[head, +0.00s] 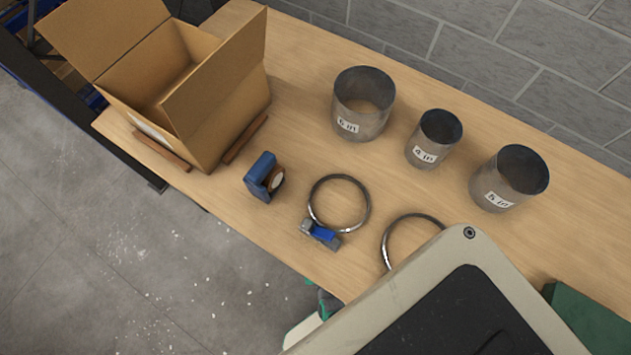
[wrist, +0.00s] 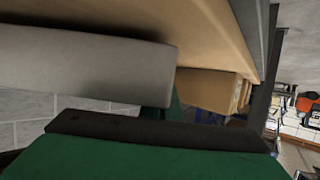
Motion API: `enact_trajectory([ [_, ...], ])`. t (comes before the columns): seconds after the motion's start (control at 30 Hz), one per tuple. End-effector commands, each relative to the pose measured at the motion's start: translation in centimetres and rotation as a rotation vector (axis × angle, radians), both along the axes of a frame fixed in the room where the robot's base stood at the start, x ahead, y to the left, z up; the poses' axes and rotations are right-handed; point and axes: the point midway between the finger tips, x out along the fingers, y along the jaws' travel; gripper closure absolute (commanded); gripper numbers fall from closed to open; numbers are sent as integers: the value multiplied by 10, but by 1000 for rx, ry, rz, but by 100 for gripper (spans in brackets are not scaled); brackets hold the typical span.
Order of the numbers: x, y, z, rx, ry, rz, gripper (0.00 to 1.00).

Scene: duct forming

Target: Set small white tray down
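The small white tray shows in the wrist view as a pale slab (wrist: 90,75) close to the camera, below the wooden table's edge in that picture. In the head view only a white piece (head: 303,332) shows at the table's front edge, mostly hidden behind my own body. My gripper's green and dark parts (wrist: 165,140) fill the bottom of the wrist view, with a bit of green beside the slab's end. The gripper appears shut on the tray; the contact itself is hidden.
The wooden table (head: 285,110) holds an open cardboard box (head: 215,110), labelled metal ducts (head: 363,105), (head: 434,138), (head: 509,178), a blue tool (head: 262,176), ring clamps (head: 341,203), (head: 387,245) and a green block (head: 585,320). A block wall is behind. Bare wood lies between ducts and clamps.

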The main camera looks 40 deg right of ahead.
Motion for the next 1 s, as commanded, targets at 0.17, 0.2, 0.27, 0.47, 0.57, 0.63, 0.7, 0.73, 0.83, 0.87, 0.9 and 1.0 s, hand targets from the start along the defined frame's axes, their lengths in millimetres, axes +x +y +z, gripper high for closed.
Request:
enact_trajectory([
  [0.17,1,0,-8,-1,-2,-1,100],
  [0.2,0,-1,-8,-1,-2,-1,100],
  [0.27,0,-1,-8,-1,-2,-1,100],
  [0.47,0,0,-9,-1,-1,-1,100],
  [0.57,0,0,-10,0,0,-1,78],
  [0.63,0,0,-10,0,0,-1,78],
  [0.7,0,0,-10,0,0,-1,78],
  [0.73,0,0,-10,0,0,-1,78],
  [0.83,0,0,-9,0,0,-1,78],
  [0.87,0,0,-9,-1,-1,-1,78],
  [0.9,0,0,-8,0,-1,-1,78],
  [1.0,-6,2,-6,0,0,-1,78],
])
